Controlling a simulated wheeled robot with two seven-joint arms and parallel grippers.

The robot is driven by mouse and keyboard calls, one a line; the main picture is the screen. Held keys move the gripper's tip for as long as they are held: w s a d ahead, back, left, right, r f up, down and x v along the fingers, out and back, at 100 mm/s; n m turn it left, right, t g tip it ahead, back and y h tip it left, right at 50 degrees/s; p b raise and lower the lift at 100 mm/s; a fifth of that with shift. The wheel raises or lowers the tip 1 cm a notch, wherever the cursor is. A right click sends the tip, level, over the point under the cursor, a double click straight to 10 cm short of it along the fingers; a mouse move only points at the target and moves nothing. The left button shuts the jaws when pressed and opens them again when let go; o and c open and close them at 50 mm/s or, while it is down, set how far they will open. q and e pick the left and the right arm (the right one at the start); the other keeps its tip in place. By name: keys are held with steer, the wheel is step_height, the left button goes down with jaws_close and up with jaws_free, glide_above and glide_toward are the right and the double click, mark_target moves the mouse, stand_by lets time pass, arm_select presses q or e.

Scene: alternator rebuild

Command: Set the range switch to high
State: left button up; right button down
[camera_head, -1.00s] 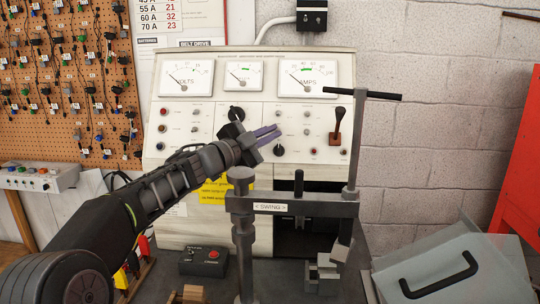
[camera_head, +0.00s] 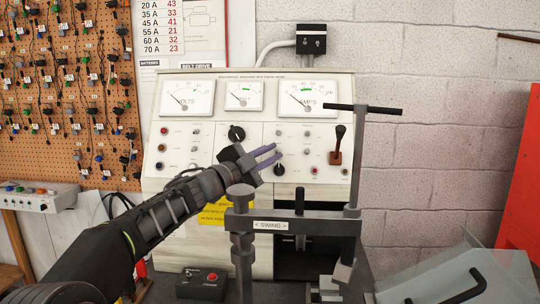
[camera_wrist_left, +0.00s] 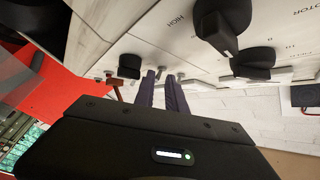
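The test bench panel (camera_head: 215,150) carries several black rotary knobs. One knob (camera_head: 236,132) is left of centre, above my left gripper; another knob (camera_head: 280,170) is just below my fingertips. In the left wrist view a large black knob (camera_wrist_left: 222,22) has the word HIGH printed beside it, and another black knob (camera_wrist_left: 254,62) is close by. Which one is the range switch I cannot tell for sure. My left gripper (camera_head: 278,153) is in front of the panel, its purple fingers apart with nothing between them; they also show in the left wrist view (camera_wrist_left: 163,80). My right gripper is not in view.
A dark clamp frame marked SWING (camera_head: 270,225) stands in front of the panel, close below my left arm. A grey box with a black handle (camera_head: 450,280) is at lower right. A small control box (camera_head: 202,284) is lower left.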

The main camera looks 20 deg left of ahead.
arm_select(q)
steer(key=b+v, duration=0.1)
steer(key=v, duration=0.6)
steer(key=shift+s+a, duration=0.25)
steer(key=shift+s, duration=0.05)
steer(key=shift+f, duration=0.1)
